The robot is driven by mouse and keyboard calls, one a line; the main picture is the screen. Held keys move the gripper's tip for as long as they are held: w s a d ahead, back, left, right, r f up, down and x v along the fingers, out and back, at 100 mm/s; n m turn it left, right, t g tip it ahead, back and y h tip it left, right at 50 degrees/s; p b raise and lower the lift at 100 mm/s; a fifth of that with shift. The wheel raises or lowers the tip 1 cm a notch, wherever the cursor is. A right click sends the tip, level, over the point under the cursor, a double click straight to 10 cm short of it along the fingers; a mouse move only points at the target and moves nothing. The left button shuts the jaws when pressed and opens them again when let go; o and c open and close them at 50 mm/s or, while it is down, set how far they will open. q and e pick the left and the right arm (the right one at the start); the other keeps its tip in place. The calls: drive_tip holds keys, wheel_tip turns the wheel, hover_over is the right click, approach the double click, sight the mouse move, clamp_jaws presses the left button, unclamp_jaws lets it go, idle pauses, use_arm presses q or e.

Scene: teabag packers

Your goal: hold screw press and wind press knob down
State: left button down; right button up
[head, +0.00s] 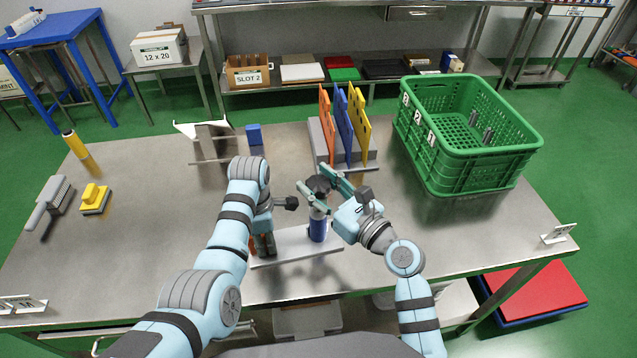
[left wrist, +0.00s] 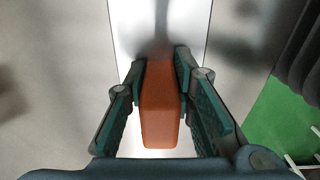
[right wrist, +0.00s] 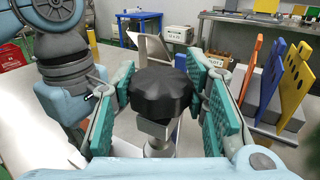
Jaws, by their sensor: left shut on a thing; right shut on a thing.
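The screw press stands at the table's front middle on a pale base plate (head: 295,245), with a blue cylinder (head: 318,230) under a black knob (head: 318,184). My left gripper (head: 263,246) is low at the plate's left end, shut on an orange handle (left wrist: 160,105); in the head view the arm mostly hides this handle. My right gripper (head: 324,189) is shut on the black knob, with one green finger on each side. The right wrist view shows the knob (right wrist: 161,92) between the pads, above a metal block and screw (right wrist: 157,135).
A green crate (head: 470,165) is at the right. A yellow-topped brush (head: 95,197) and a grey brush (head: 45,205) lie at the left. The table between them and my left arm is clear.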

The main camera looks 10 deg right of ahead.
drive_tip(key=o, duration=1.2)
drive_tip(key=shift+c, duration=0.2)
drive_tip(key=v, duration=1.2)
